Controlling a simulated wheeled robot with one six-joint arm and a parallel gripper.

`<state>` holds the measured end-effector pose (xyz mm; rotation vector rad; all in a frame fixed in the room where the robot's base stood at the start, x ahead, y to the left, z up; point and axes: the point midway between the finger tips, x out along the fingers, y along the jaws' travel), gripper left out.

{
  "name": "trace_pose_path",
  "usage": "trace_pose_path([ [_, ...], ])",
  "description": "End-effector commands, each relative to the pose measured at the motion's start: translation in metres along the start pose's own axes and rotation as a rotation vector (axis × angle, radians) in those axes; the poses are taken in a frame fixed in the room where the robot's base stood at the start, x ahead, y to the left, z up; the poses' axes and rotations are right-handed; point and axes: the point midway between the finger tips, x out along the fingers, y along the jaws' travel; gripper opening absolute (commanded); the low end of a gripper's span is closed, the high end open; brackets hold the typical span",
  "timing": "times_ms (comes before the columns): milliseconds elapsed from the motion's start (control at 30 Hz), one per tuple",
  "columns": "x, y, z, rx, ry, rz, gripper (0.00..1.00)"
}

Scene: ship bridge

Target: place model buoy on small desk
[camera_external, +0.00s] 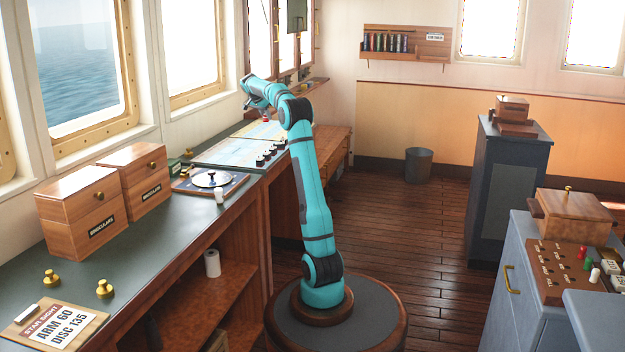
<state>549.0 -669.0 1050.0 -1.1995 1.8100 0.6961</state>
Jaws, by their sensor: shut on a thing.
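My gripper (264,112) is at the end of the raised teal arm, over the far part of the left-hand counter. It is small in this view and partly hidden by my own arm. It is shut on a small red thing, probably the model buoy (266,120), of which only a little shows. The held thing appears to be above the chart area, though its exact height is hard to tell. A low wooden desk with drawers (333,146), perhaps the small desk, stands behind my arm against the window wall.
A bin (418,165) and dark cabinet (507,190) stand across the open floor.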

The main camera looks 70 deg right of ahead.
Motion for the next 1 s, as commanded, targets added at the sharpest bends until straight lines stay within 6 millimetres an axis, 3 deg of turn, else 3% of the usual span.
trace_pose_path([
  [100, -0.02, -0.034, 0.038, -0.057, 0.0, -0.032, 0.03],
  [300, -0.054, -0.083, 0.102, -0.146, 0.0, -0.084, 0.03],
  [600, -0.105, -0.138, 0.199, -0.27, 0.0, -0.155, 0.03],
  [800, -0.127, -0.155, 0.238, -0.317, 0.0, -0.183, 0.03],
  [1000, -0.133, -0.159, 0.25, -0.331, 0.0, -0.191, 0.03],
])
